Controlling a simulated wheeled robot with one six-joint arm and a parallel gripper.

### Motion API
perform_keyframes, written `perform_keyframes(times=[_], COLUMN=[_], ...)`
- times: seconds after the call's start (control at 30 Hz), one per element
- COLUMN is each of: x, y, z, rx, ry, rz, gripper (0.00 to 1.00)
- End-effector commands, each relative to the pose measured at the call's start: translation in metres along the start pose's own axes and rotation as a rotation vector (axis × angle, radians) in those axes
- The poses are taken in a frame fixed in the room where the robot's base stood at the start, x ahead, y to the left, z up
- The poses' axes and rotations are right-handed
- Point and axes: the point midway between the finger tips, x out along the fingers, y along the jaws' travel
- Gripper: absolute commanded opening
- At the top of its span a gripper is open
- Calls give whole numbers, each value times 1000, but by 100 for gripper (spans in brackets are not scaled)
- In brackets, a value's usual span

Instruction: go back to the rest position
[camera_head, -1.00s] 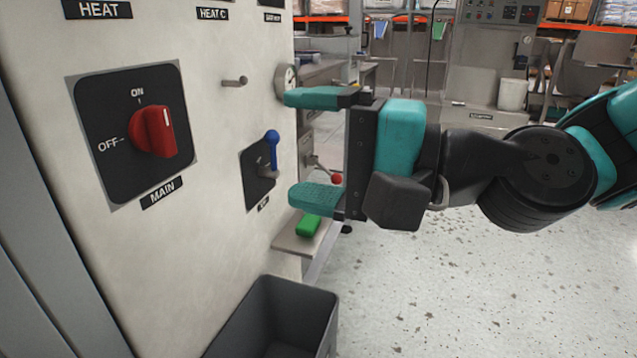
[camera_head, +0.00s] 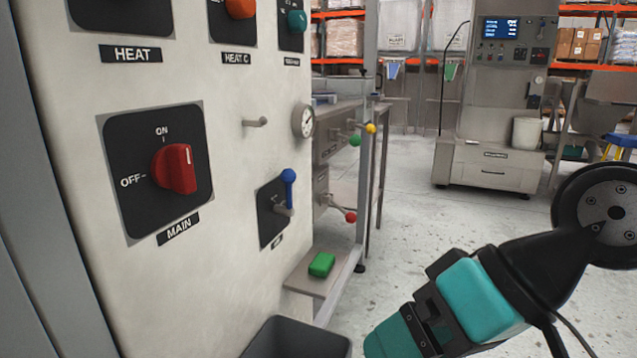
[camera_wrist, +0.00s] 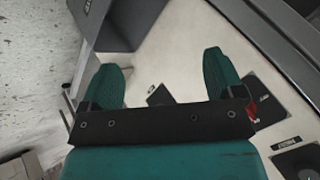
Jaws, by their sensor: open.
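My gripper (camera_wrist: 160,70) is open and empty in the wrist view, its two teal fingers apart with nothing between them. In the head view my gripper is at the lower right, pointing down and left. Its fingertips run off the bottom edge there. It is clear of the white control panel (camera_head: 235,185) and touches nothing that I can see. The red MAIN knob (camera_head: 175,169) is on the panel's left, with its white line upright, near ON. A blue-handled lever (camera_head: 288,188) points up on the panel.
A grey bin (camera_head: 300,340) stands below the panel, near my gripper. A green block (camera_head: 322,265) lies on a small shelf (camera_head: 308,282) beside the panel. Valves with coloured knobs stick out behind. Open floor (camera_head: 410,215) stretches to a steel machine (camera_head: 490,110) at the back.

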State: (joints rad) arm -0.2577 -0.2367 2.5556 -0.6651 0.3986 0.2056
Motion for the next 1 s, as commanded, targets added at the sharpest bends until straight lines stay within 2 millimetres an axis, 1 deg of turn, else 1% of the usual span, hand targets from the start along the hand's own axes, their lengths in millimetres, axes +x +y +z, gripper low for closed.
perform_keyframes(times=[0.03,0.1,0.17,0.2,0.23,0.47,0.57,0.8,0.9,1.0], x=[-5,-12,-20,-28,-41,-87,-112,-184,-209,-228], y=[10,24,36,41,31,0,-17,-64,-80,-92], z=[12,28,42,50,41,18,6,-29,-41,-50], rx=[-44,-95,-131,-150,-148,-144,-143,-143,-143,-142], ry=[-58,-146,-223,-271,-262,-259,-259,-258,-258,-258], rz=[58,131,185,214,207,203,203,202,202,202], gripper=[87,87,87,87,87,87,87,87,87,87])
